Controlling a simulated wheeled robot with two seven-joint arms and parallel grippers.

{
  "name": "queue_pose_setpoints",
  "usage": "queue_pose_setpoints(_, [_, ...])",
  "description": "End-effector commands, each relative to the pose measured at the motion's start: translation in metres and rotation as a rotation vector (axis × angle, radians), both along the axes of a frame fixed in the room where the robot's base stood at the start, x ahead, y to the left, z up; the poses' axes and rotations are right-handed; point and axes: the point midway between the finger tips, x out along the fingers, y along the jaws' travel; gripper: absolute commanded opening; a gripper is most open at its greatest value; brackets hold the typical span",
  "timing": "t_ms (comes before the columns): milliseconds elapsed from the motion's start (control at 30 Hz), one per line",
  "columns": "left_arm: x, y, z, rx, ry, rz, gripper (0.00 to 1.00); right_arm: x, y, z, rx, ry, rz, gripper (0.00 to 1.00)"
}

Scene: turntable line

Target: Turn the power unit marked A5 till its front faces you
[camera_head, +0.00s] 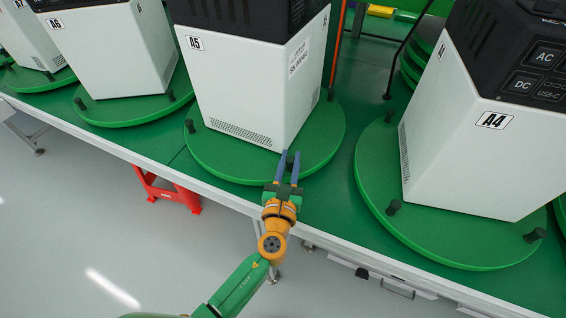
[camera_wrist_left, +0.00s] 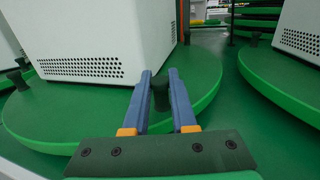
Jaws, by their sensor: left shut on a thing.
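The power unit marked A5 (camera_head: 238,75) is a white box with a black top. It stands on a round green turntable (camera_head: 221,158) with a corner between two white sides toward me. Its vented lower side shows in the left wrist view (camera_wrist_left: 95,35). My left gripper (camera_head: 289,158) reaches over the turntable's near rim, its blue fingers on either side of a dark peg (camera_wrist_left: 160,92) close to the unit's corner. The gripper is shut on this peg. Another peg (camera_head: 190,126) stands at the turntable's left edge. My right gripper is in neither view.
Unit A4 (camera_head: 470,160) stands on its own turntable (camera_head: 377,200) at the right. Unit A6 (camera_head: 105,50) is on another at the left. The green bench's front edge (camera_head: 150,160) runs below. A red stool (camera_head: 167,188) stands on the floor.

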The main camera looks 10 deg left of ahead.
Motion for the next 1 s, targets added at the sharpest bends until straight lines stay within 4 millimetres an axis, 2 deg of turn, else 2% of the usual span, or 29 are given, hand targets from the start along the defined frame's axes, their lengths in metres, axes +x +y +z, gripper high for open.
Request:
queue_pose_setpoints(467, [0.001, 0.0, 0.001, 0.001, -0.001, 0.004, 0.0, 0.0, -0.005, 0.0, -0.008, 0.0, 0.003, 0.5])
queue_pose_setpoints(500, [0.001, 0.0, 0.001, 0.001, -0.001, 0.004, 0.35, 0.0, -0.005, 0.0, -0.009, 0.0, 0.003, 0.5])
queue_pose_setpoints(567, [0.001, 0.0, 0.001, 0.001, -0.001, 0.004, 0.52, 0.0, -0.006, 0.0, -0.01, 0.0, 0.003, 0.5])
queue_pose_setpoints(600, [0.001, -0.001, 0.0, 0.001, -0.001, 0.004, 0.55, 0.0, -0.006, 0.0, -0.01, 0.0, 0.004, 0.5])
queue_pose_setpoints(867, [0.0, -0.001, 0.0, 0.001, 0.0, 0.002, 0.55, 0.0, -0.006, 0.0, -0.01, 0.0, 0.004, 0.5])
queue_pose_setpoints(1000, [-0.023, 0.001, 0.0, 0.0, 0.002, 0.001, 0.55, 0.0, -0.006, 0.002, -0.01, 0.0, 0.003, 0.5])
